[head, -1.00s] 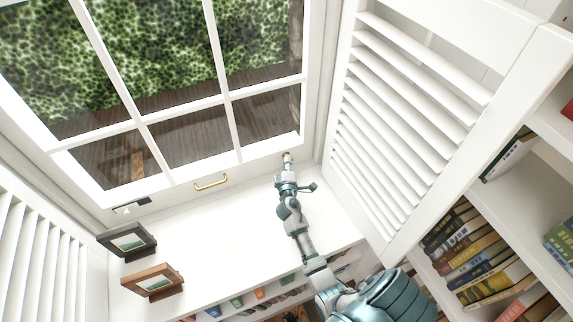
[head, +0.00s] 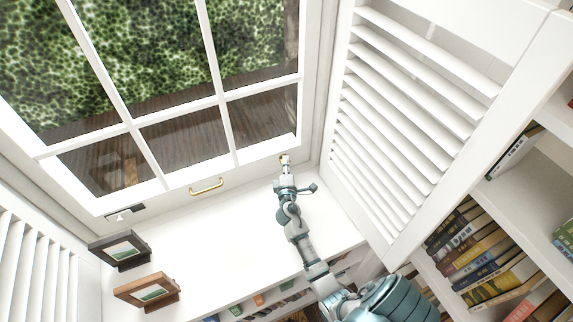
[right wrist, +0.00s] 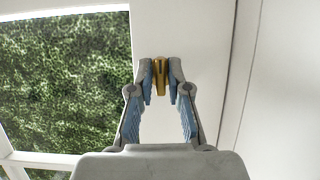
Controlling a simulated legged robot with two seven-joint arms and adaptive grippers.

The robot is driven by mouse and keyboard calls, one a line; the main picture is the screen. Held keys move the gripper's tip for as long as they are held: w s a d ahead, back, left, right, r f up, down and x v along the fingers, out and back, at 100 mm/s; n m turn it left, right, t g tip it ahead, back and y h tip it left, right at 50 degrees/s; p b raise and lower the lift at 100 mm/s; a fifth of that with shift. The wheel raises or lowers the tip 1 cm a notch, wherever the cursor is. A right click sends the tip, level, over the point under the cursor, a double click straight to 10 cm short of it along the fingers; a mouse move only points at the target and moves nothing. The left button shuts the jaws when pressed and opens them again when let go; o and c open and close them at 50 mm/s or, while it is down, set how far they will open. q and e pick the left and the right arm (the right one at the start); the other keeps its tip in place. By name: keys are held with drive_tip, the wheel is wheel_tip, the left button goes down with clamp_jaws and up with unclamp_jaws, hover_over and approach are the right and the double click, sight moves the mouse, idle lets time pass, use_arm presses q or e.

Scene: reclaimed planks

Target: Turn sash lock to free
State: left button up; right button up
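A brass lever (right wrist: 161,76) stands out from the white window frame in the right wrist view; I take it to be the sash lock. My right gripper (right wrist: 162,82) has its two fingertips on either side of the lever and appears shut on it. In the head view the right gripper (head: 285,163) reaches the lower right corner of the window sash (head: 180,188), and it hides most of the lever there. I cannot tell the lever's turn angle. My left gripper is in neither view.
A brass pull handle (head: 206,187) and a dark latch plate (head: 125,213) lie along the window's lower edge. Two picture frames (head: 118,250) (head: 147,291) stand on the white sill (head: 215,245). A louvred shutter (head: 405,120) and bookshelf (head: 475,265) flank the right arm closely.

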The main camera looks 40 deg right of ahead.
drive_tip(key=shift+o, duration=0.7)
drive_tip(key=shift+s+a+f, duration=0.1)
drive_tip(key=shift+s+a, duration=0.1)
drive_tip(key=shift+a, duration=0.05)
drive_tip(key=v, duration=1.1)
drive_tip(key=shift+s+d, duration=0.15)
drive_tip(key=shift+s, duration=0.15)
